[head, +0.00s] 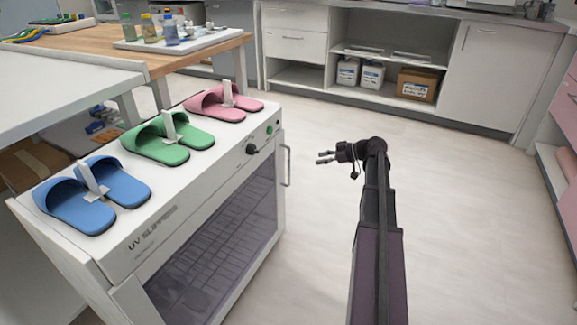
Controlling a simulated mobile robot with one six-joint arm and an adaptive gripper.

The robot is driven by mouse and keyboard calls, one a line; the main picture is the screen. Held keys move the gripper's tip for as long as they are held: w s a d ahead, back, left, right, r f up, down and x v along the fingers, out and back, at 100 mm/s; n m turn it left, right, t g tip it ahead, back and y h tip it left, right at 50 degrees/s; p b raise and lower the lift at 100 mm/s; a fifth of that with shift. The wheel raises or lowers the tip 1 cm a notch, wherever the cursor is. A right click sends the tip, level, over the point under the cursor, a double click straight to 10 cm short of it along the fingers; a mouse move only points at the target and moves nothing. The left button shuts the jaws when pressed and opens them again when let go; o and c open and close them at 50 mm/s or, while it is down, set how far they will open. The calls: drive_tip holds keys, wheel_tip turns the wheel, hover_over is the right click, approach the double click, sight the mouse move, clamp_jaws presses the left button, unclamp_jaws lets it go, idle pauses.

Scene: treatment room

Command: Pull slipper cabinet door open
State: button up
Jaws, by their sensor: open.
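The slipper cabinet (115,243) is a white box marked "UV SLIPPERS" at the left in the head view. Its dark see-through door (222,243) faces right and looks shut, with wire racks dimly visible behind it. A grey vertical bar handle (287,166) stands at the door's far edge. My gripper (318,157) is open and empty. It points left toward the handle, a short gap to the right of it and not touching.
Blue (72,208), green (158,150) and pink slippers (207,107) stand on the cabinet top. A wooden table (100,38) with bottles on a tray is behind. White counters (490,75) line the back, pink drawers the right. The floor (460,210) around my arm is clear.

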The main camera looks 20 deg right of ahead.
drive_tip(key=shift+b+x, duration=2.4)
drive_tip(key=shift+x, duration=4.05)
drive_tip(key=shift+f, duration=0.1)
